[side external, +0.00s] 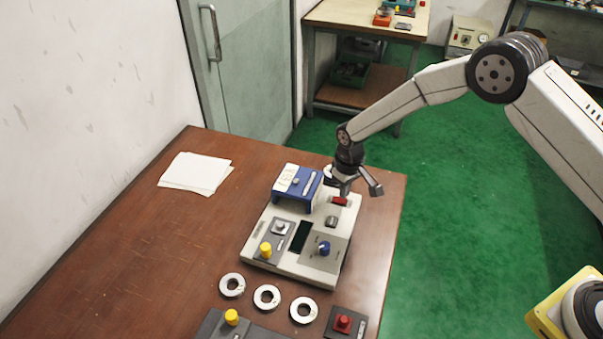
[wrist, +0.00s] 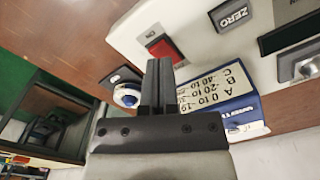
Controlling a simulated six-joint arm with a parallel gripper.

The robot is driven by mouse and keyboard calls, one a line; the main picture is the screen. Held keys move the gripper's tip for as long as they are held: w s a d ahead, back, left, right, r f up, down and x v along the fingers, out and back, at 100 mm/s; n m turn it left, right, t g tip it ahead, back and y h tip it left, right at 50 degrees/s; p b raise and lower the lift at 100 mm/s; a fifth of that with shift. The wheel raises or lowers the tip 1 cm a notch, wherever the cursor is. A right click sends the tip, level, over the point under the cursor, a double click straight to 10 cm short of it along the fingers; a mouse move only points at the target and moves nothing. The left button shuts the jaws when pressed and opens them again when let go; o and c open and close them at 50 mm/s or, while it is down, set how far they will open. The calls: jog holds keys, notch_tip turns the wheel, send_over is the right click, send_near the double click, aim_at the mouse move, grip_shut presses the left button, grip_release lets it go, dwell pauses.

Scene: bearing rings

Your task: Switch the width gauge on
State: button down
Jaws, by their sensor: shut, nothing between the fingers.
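The width gauge is a pale console (side external: 291,262) on the brown table, with a dark display window (side external: 300,236). Its red rocker switch (side external: 339,201) is near the far right corner; in the wrist view the switch (wrist: 162,47) has lettering beside it. My gripper (side external: 345,191) points down just over that corner. In the wrist view my fingers (wrist: 158,66) are shut and empty, with their tips close to the switch and overlapping its lower edge. I cannot tell whether they touch it. The ZERO button (wrist: 232,14) is beside the switch.
A blue stand (side external: 297,187) with a range label (wrist: 215,90) is close beside my fingers. The console also has a blue knob (side external: 324,248) and a yellow knob (side external: 266,249). Several metal rings (side external: 267,297) and a red button box (side external: 343,323) are at the front. Papers (side external: 195,172) lie left.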

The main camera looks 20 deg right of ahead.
jog(key=shift+f, duration=1.05)
dwell(1.1)
jog(key=shift+r, duration=3.55)
jog(key=shift+r, duration=0.1)
jog(key=s+d+r+m+t, duration=0.1)
jog(key=s+d+r, duration=0.2)
jog(key=s, duration=0.5)
jog(key=s+d+r+m, duration=0.1)
jog(key=s+d+r, duration=0.3)
jog(key=s, duration=0.3)
jog(key=s+d+r+m+t, duration=0.1)
jog(key=s+d+r, duration=0.3)
jog(key=s, duration=0.4)
jog(key=shift+s+d+r+t, duration=0.25)
jog(key=shift+s+r+t, duration=0.05)
jog(key=shift+r, duration=0.25)
